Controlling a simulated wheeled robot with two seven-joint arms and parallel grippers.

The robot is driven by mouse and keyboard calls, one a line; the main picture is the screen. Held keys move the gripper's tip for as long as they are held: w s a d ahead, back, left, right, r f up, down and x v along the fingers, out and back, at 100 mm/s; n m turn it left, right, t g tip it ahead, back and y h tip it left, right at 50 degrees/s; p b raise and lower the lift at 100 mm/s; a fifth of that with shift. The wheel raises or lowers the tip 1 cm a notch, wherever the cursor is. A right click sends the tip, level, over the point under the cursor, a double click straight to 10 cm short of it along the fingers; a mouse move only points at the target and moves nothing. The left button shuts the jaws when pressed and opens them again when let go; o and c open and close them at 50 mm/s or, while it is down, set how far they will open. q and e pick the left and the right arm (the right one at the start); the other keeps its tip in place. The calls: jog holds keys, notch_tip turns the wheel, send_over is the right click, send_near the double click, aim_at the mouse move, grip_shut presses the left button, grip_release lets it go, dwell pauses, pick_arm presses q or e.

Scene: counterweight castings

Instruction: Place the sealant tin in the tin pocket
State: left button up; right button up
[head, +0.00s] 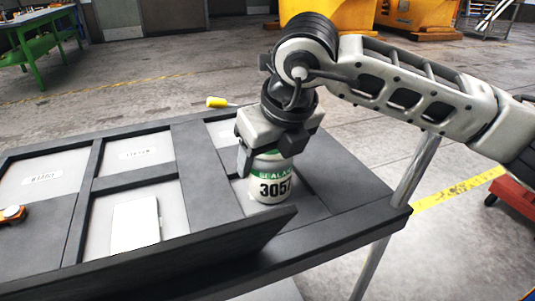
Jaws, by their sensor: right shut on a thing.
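The sealant tin (270,188) is a white can with a green band and the number 305 showing, with more digits partly cut off. It is upright at the right side of the divided tray (188,150). My right gripper (268,154) comes down from above and is shut on the tin's upper part, hiding its top. The tin's base shows over the front right compartment (308,204). I cannot tell whether it touches the floor there. No label on this compartment is visible, so I cannot tell if it is the tin pocket. My left gripper is not in view.
A white block (135,224) lies in the front middle compartment. An orange-and-white item (12,214) sits at the left edge. Two back compartments hold labels and look empty. A raised dark front wall (180,262) borders the tray.

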jog(key=shift+f, duration=0.2)
jog(key=o, duration=1.2)
jog(key=shift+r, duration=0.15)
jog(key=shift+r, duration=0.25)
jog(key=v, duration=1.1)
jog(key=shift+s+d+r, duration=0.1)
jog(key=shift+s+r, duration=0.05)
jog(key=shift+r, duration=0.15)
